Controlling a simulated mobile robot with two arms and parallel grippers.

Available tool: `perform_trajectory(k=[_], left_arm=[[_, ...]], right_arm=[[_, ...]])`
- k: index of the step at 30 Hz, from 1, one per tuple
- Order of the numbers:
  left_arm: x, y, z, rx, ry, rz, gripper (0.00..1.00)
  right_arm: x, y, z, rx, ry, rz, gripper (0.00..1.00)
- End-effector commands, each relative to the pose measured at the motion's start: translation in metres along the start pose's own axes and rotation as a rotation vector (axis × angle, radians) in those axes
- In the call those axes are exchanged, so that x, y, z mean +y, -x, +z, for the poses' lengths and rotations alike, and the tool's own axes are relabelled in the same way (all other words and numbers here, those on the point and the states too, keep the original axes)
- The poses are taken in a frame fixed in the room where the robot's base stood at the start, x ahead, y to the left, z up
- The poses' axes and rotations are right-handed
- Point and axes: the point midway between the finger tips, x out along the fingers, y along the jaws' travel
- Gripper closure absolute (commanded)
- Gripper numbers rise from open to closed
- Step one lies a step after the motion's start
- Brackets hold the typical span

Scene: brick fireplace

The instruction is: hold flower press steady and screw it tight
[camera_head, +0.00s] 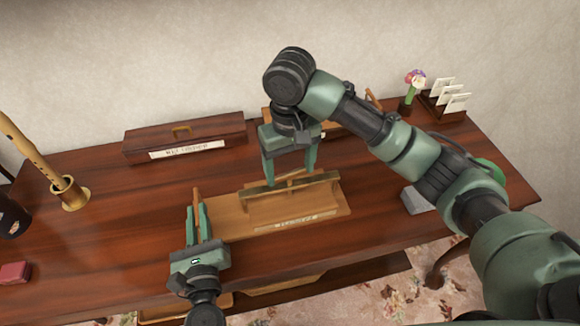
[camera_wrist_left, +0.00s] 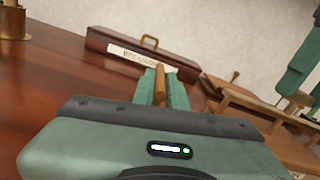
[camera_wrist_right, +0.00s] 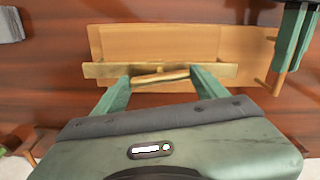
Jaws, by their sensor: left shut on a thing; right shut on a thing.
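The flower press (camera_head: 325,205) lies on the dark wooden table, a pale wooden base with a label along its front and a long crossbar (camera_head: 262,190) over it. My left gripper (camera_head: 198,215) is at the press's left end, shut on an upright wooden handle (camera_head: 196,192); the handle also shows in the left wrist view (camera_wrist_left: 160,84). My right gripper (camera_head: 290,172) points down over the crossbar. In the right wrist view its fingers close on the two ends of a short wooden screw bar (camera_wrist_right: 160,77) beside the crossbar. The screw's shaft is hidden.
A labelled brown case (camera_head: 183,138) stands behind on the left. A brass holder (camera_head: 75,193) with a flute is far left. Another wooden item (camera_head: 345,123) is behind my right gripper. A card rack (camera_head: 443,103) and flower vase (camera_head: 408,103) stand back right. A grey block (camera_head: 416,200) lies right.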

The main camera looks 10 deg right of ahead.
Motion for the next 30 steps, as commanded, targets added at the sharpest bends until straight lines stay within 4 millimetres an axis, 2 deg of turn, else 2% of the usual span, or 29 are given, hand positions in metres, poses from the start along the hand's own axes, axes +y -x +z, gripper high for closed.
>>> perform_trajectory(k=[3,4,6,14,18,23,30], left_arm=[[0.001,0.001,-0.002,0.005,-0.001,0.002,1.0],[0.001,0.001,-0.002,0.005,-0.001,0.002,1.0],[0.001,0.001,-0.002,0.005,-0.001,0.002,1.0],[0.001,0.001,-0.002,0.004,-0.001,0.002,1.0],[0.001,0.001,-0.002,0.004,-0.001,0.001,1.0],[0.001,0.001,-0.002,0.004,-0.001,0.001,1.0],[0.001,0.001,-0.002,0.004,-0.001,0.001,1.0]], right_arm=[[0.001,0.002,-0.001,0.004,-0.001,0.001,0.68],[0.001,0.002,-0.001,0.004,-0.001,0.002,0.19],[0.001,0.002,-0.001,0.004,-0.001,0.001,0.05],[0.0,0.001,0.0,0.001,0.001,0.001,0.05],[0.001,0.008,-0.001,0.003,0.003,0.002,0.05],[0.001,0.035,-0.002,0.008,0.003,0.003,0.05],[0.002,0.086,-0.002,0.008,0.0,0.003,0.05]])
